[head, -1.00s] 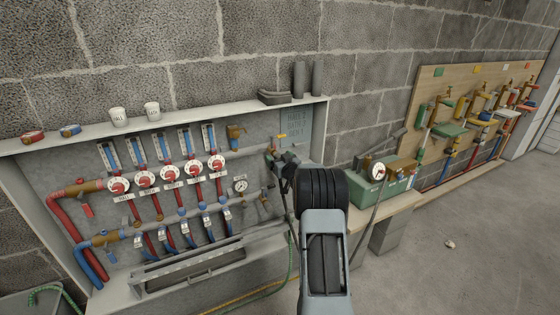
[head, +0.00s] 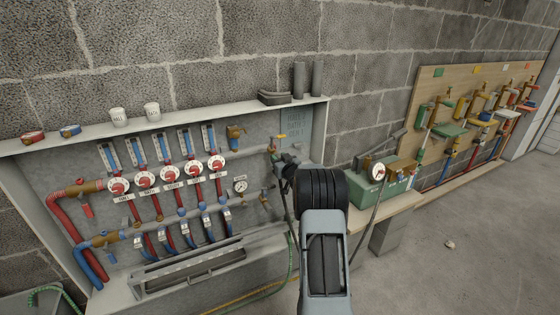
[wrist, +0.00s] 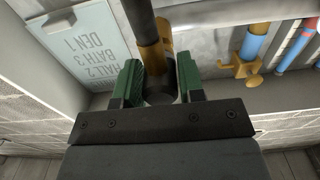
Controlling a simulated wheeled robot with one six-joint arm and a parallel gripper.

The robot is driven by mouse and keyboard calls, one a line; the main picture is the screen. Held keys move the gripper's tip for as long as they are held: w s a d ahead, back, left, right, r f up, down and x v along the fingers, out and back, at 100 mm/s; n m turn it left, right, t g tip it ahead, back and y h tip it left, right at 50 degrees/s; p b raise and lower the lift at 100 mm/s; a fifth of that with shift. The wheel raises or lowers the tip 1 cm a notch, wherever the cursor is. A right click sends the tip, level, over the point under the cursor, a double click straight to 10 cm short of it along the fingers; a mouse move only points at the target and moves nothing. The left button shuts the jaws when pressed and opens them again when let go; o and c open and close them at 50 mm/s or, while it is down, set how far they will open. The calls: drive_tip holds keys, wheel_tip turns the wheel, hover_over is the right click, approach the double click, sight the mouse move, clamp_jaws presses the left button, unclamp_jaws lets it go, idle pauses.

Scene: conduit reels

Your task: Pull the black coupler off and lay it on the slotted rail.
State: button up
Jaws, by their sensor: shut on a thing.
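In the wrist view my gripper (wrist: 156,82) is shut, its two green pads on either side of the black coupler (wrist: 160,92). A dark hose or pipe end with a brass part (wrist: 152,56) runs down to the coupler between the pads. I cannot tell whether the coupler is still seated on it. In the head view my gripper (head: 279,160) is at the right end of the wall cabinet, mostly hidden behind my dark wrist. The slotted rail (head: 190,269) lies along the cabinet's bottom, lower left of my gripper, and its top looks empty.
Red dial valves (head: 170,175) with red and blue pipes fill the cabinet left of my gripper. A label plate (wrist: 90,45) is beside it. A green box with a gauge (head: 380,185) stands on a bench at right. A dark hose hangs near my arm.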

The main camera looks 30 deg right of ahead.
drive_tip(key=shift+s, duration=0.1)
clamp_jaws()
drive_tip(key=shift+s+a+b, duration=0.2)
drive_tip(key=shift+s+b, duration=0.1)
drive_tip(key=shift+s, duration=1.15)
drive_tip(key=shift+s+a+b, duration=0.2)
drive_tip(key=shift+s+b, duration=0.05)
drive_tip(key=shift+s, duration=1.15)
